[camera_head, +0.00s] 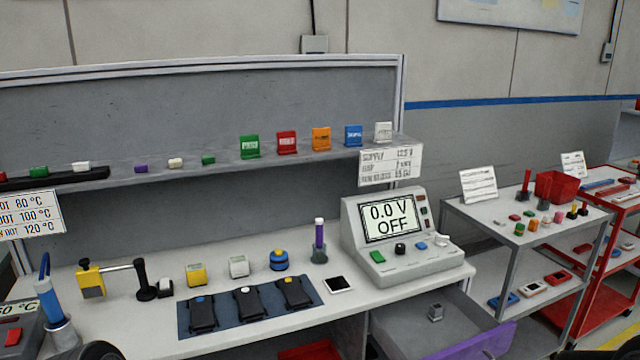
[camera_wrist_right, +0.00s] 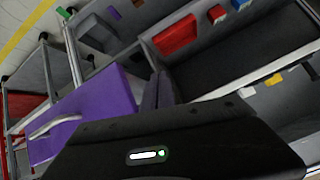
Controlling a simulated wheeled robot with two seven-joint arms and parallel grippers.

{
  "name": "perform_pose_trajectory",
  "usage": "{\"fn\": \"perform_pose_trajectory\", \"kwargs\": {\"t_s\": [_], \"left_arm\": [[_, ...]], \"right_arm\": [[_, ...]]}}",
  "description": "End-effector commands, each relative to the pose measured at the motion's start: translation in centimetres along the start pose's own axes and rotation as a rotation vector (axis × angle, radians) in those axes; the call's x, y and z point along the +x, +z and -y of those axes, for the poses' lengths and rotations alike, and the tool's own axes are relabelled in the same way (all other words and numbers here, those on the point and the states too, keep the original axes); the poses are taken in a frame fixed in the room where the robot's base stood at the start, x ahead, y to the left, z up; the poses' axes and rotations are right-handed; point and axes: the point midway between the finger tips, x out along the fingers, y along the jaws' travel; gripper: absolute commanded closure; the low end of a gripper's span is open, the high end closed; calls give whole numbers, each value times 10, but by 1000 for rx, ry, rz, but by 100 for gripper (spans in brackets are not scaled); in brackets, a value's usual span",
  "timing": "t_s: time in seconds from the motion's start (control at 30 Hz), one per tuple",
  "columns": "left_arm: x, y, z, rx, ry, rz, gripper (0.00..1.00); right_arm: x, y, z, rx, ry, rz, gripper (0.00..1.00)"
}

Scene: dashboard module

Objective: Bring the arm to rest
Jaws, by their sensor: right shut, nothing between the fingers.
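My right gripper (camera_wrist_right: 158,88) shows in the right wrist view. Its dark fingers are together with nothing between them, and they point away from the wide black gripper body at the bottom. It is in front of the workbench, near an open drawer with a purple front (camera_wrist_right: 90,110). I see no contact between them. In the head view neither gripper can be made out. A dark rounded part at the bottom left edge is too cropped to identify.
The bench top holds a meter (camera_head: 400,235) reading 0.0 V OFF and a dark blue mat (camera_head: 250,308). A red cart (camera_head: 590,290) stands at the right.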

Motion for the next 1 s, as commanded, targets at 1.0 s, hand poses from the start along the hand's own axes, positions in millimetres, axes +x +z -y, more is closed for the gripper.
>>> {"fn": "perform_pose_trajectory", "kwargs": {"t_s": [1.0], "left_arm": [[0,0,0,0,0,0,80]], "right_arm": [[-60,360,104,358,25,749,100]]}}
